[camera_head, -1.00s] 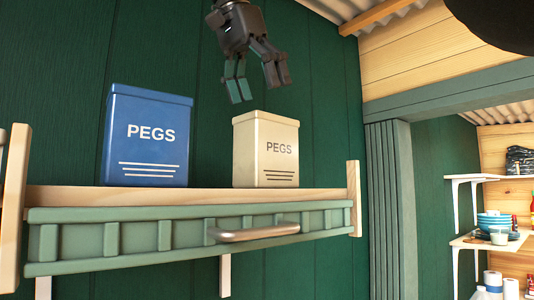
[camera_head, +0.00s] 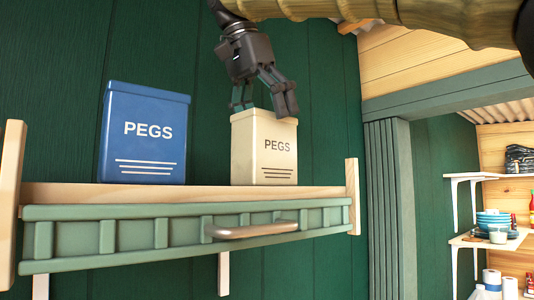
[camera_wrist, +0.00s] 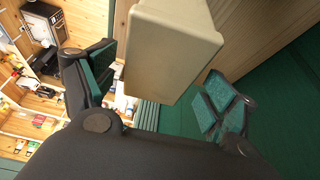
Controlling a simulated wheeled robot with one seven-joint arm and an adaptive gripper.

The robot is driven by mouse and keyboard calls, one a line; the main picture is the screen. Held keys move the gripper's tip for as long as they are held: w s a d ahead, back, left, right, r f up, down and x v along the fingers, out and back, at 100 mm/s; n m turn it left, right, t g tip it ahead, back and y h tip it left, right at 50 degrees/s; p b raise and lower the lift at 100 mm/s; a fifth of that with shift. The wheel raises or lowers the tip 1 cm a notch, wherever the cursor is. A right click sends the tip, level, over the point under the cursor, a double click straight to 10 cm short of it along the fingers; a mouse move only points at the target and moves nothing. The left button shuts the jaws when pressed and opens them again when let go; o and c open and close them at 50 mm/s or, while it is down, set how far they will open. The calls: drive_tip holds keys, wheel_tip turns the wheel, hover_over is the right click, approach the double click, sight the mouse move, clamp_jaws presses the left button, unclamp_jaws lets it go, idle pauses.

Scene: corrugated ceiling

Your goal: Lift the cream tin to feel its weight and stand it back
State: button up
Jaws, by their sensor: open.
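The cream tin (camera_head: 263,152), marked PEGS, stands upright on the wooden shelf (camera_head: 200,193), right of its middle. My gripper (camera_head: 264,108) is open and points down at the top of the tin. One finger is at the tin's left top edge, and the other is in front of its top right. In the wrist view the tin (camera_wrist: 168,50) lies between the open fingers of my gripper (camera_wrist: 158,92), with a gap to each side. Whether either finger touches the tin I cannot tell.
A blue tin (camera_head: 144,135), also marked PEGS, stands on the same shelf to the left, well apart. The shelf has wooden end posts and a green front rail (camera_head: 130,235) with a handle (camera_head: 254,230). White shelves with bowls (camera_head: 494,219) are at the far right.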

sight(270, 144)
drive_tip(key=shift+s+f, duration=0.1)
drive_tip(key=shift+f, duration=0.7)
drive_tip(key=shift+x, duration=1.55)
drive_tip(key=shift+f, duration=0.25)
drive_tip(key=shift+d, duration=0.15)
drive_tip(key=shift+f, duration=0.15)
drive_tip(key=shift+f, duration=0.1)
drive_tip(key=c, duration=1)
drive_tip(key=shift+c, duration=0.3)
